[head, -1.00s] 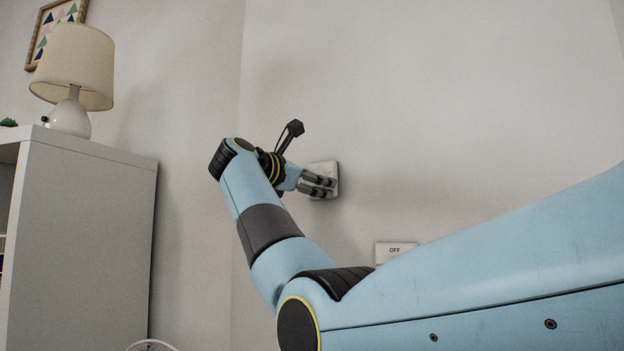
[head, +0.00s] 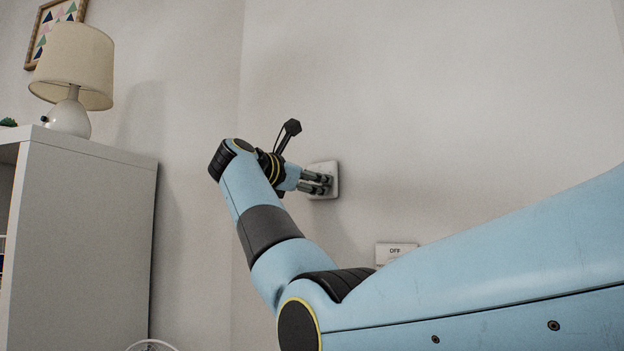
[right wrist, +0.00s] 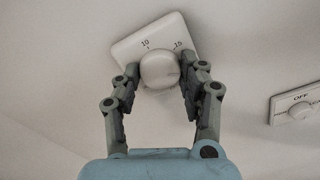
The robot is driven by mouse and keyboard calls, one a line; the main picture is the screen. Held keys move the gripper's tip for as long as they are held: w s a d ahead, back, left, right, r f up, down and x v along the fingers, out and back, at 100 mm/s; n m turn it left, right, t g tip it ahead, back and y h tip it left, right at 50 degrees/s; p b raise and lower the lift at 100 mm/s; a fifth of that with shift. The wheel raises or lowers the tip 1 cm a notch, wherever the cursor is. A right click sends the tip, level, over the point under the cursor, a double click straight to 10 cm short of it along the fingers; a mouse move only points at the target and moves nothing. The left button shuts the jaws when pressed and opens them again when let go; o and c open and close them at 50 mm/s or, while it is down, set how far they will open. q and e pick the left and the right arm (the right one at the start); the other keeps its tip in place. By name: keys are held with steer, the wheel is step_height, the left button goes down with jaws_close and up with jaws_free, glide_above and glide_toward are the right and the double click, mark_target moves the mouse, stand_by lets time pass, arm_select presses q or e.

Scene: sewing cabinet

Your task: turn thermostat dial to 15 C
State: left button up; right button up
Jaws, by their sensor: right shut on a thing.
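The thermostat is a white square plate (right wrist: 127,50) on the wall with a round white dial (right wrist: 160,69) in its middle. The marks 10 and 15 show above the dial in the right wrist view. The pointer on the dial cannot be made out clearly. My right gripper (right wrist: 158,84) is shut on the dial, one finger on each side of it. In the head view the right gripper (head: 324,183) is at the plate (head: 331,168) and hides the dial. My left gripper is not in view.
A second wall control marked OFF (head: 391,250) is to the lower right of the thermostat, and it shows at the right edge of the right wrist view (right wrist: 300,104). A white cabinet (head: 90,220) with a lamp (head: 73,65) stands at left. A framed picture (head: 47,28) hangs above.

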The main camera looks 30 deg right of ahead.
steer(key=shift+n+p, duration=3.75)
steer(key=shift+n, duration=1.65)
steer(key=o, duration=1.2)
steer(key=shift+a, duration=0.15)
steer(key=v, duration=1.1)
steer(key=shift+s+a, duration=0.2)
steer(key=shift+a, duration=0.15)
